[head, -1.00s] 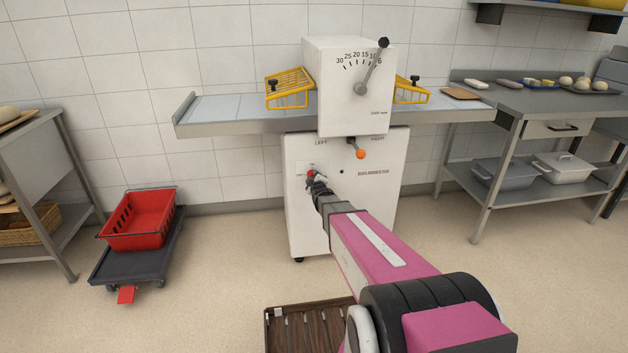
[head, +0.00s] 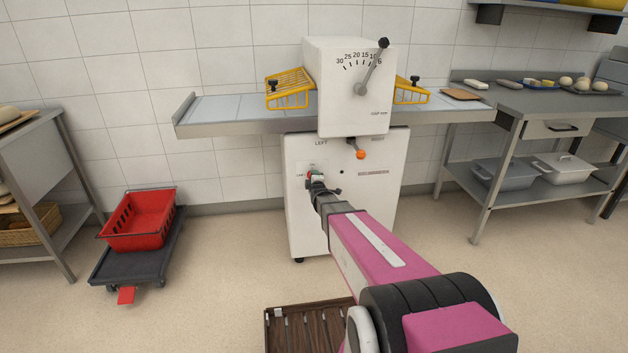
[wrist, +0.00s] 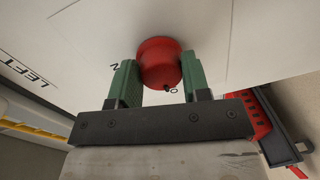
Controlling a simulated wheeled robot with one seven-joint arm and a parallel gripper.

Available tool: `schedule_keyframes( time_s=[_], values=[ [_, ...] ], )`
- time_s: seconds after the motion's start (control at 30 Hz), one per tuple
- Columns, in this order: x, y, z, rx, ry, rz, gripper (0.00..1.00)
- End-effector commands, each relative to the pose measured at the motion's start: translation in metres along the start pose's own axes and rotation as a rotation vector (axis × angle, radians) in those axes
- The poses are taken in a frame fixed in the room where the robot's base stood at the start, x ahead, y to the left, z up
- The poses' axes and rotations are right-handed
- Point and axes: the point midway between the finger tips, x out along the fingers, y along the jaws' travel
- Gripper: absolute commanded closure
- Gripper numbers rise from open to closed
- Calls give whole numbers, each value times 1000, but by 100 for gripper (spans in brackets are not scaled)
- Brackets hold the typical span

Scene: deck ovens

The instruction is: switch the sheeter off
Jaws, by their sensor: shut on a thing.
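The sheeter (head: 342,215) is a white machine against the tiled wall, with a dial and lever on its upper housing (head: 330,110). A red round knob (wrist: 159,62) sits on its front panel, with partly covered lettering beside it in the wrist view. My gripper (wrist: 160,80) has its two green fingers on either side of the red knob and is shut on it. In the head view my gripper (head: 315,180) is at the panel's left part and hides most of the knob.
Yellow guards (head: 290,88) stand over the sheeter's belt table (head: 220,108). A red crate (head: 138,222) rests on a dark trolley at left. A steel bench (head: 500,130) stands at right.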

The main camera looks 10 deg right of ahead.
Motion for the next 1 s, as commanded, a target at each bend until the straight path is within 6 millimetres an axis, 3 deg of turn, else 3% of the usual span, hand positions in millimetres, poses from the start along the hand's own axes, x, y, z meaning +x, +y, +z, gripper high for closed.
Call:
schedule_keyframes(
  time_s=[0.23,0.27,0.33,0.73,1.0],
  values=[
    [-1,-2,0,-3,0,-5,80],
    [-1,-2,0,-3,0,-5,53],
    [-1,-1,0,-2,0,-4,31],
    [-4,0,0,-1,0,-1,31],
    [-37,1,0,-1,0,-1,31]
  ],
)
